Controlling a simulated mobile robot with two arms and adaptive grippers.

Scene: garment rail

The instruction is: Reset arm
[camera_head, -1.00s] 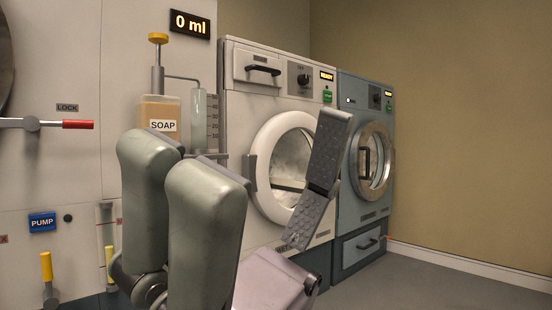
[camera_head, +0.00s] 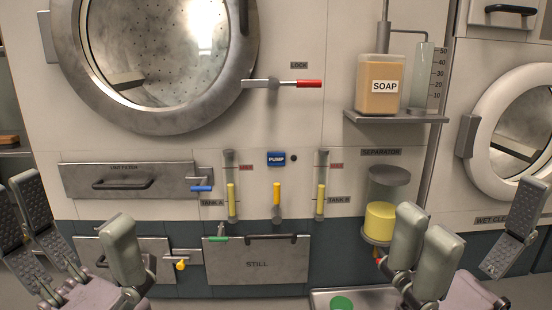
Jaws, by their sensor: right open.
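My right gripper (camera_head: 480,214) is at the lower right in the head view, with its grey fingers spread from the dark padded finger. Nothing shows between them. Its fingers stand in front of the machine's lower part, beside the separator (camera_head: 380,222). My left gripper (camera_head: 78,208) is at the lower left, also with fingers apart and nothing between them. It is in front of the panels below the lint filter drawer (camera_head: 128,181). The arms behind both grippers are mostly cut off by the lower edge.
A large round door (camera_head: 160,121) with a red-tipped lock lever (camera_head: 308,84) is above. A soap container (camera_head: 380,88) stands on a shelf. A tray (camera_head: 382,294) with a green round item (camera_head: 341,303) is at the bottom.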

